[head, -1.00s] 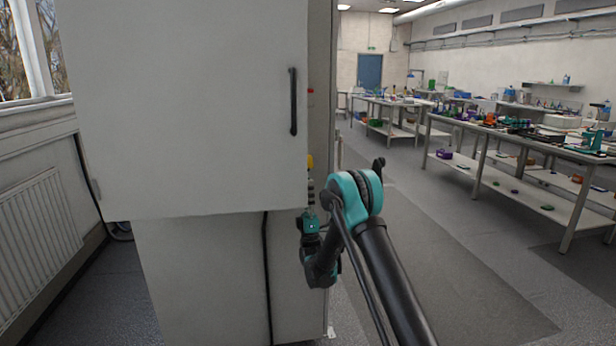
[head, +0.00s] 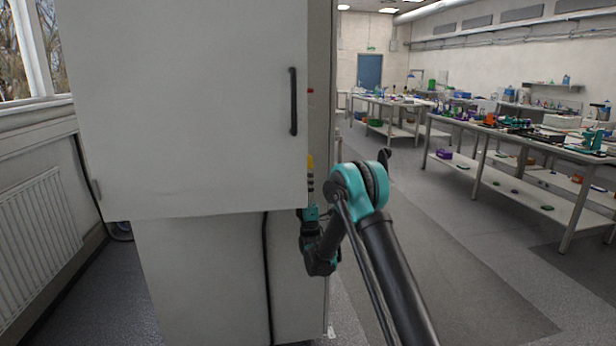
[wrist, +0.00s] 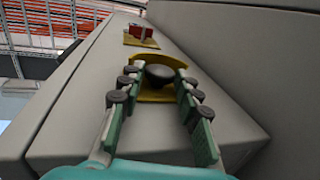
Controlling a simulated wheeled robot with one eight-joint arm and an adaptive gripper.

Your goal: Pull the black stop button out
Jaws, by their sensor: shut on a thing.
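The black stop button (wrist: 160,73) is a round dark knob on a yellow plate (wrist: 158,95) on the grey side panel of the cabinet, in the wrist view. My gripper (wrist: 159,76) is shut on it, one padded finger on each side of the knob. In the head view my gripper (head: 310,185) is at the cabinet's side, just below a yellow part (head: 310,163). The button itself cannot be made out there.
A red switch (wrist: 140,32) on a yellow plate sits farther along the same panel. The cabinet (head: 190,110) has a closed door with a black handle (head: 293,101). Workbenches (head: 520,140) stand to the right, with open floor between.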

